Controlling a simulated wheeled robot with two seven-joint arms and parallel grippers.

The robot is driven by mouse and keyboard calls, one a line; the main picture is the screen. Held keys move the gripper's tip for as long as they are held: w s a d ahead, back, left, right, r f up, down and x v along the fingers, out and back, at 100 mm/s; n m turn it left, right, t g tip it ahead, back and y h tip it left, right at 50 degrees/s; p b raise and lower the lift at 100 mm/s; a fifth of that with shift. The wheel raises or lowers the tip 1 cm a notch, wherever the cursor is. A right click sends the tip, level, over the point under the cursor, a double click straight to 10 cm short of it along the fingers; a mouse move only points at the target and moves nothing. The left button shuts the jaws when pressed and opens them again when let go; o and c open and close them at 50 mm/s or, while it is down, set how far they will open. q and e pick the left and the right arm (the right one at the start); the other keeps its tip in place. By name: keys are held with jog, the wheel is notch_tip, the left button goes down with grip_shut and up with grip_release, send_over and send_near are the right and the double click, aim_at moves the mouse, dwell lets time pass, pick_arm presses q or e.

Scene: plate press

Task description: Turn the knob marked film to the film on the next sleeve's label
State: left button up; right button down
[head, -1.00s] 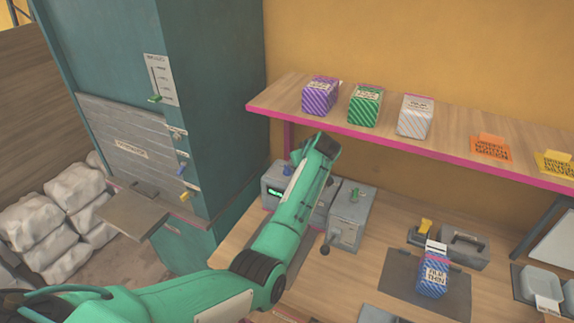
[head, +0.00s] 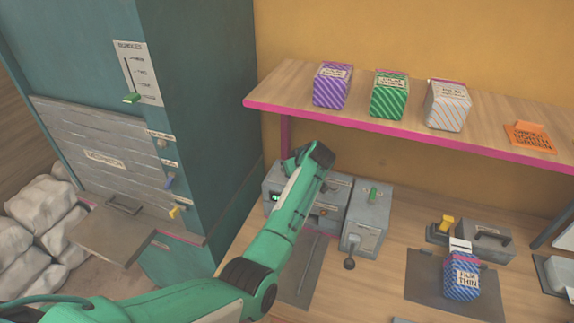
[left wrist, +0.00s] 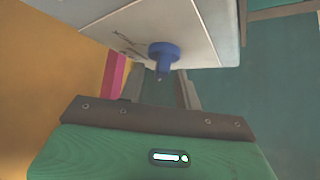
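In the left wrist view a blue knob (left wrist: 163,54) sits on a pale panel with small printed marks, too blurred to read. My left gripper (left wrist: 160,77) is open, its two fingers apart just below the knob, with no grip on it visible. In the head view my left forearm (head: 290,220) reaches over the grey box (head: 332,222) with a small green display, hiding much of its top and the knob. A blue striped sleeve (head: 462,280) stands on a dark mat, its label seeming to read FILM THIN. My right gripper is not in view.
Purple (head: 332,86), green (head: 389,94) and silver (head: 447,105) striped packs stand on the pink-edged shelf (head: 370,128) above the box. A grey lever unit (head: 366,222) stands right of the box. A teal cabinet (head: 212,100) stands at left.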

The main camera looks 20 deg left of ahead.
pick_arm(q)
jog(key=shift+s+d+r, duration=0.1)
jog(key=shift+d, duration=0.05)
jog(key=shift+c, duration=0.6)
grip_shut()
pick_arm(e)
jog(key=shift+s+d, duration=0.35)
